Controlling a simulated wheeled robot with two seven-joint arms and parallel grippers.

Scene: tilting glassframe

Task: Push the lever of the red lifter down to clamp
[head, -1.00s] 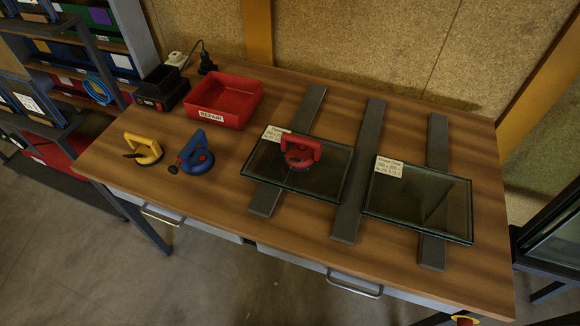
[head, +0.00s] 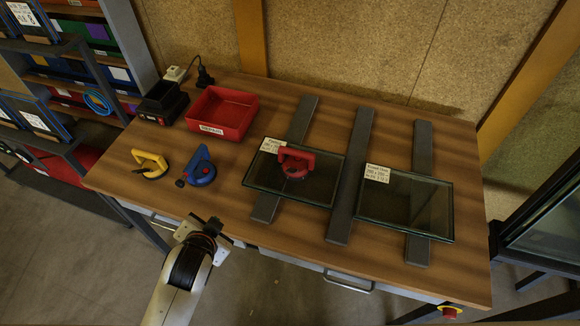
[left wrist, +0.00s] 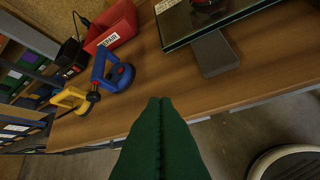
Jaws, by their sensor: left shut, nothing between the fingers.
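The red lifter (head: 295,162) stands on the left glass pane (head: 319,187) on the table. It has a red handle over a round base; its lever is too small to make out. In the left wrist view only the lower part of the red lifter (left wrist: 207,5) shows at the top edge. My left gripper (head: 205,228) is at the table's front edge, left of and nearer than the red lifter, well apart from it. In the left wrist view its green fingers (left wrist: 159,104) are together with nothing between them. My right gripper is not in view.
A blue lifter (head: 199,168) and a yellow lifter (head: 150,164) stand on the left of the table. A red bin (head: 222,112) is behind them. A second glass pane (head: 405,205) lies to the right on dark bars (head: 352,180). Bare wood lies between the blue lifter and the left pane.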

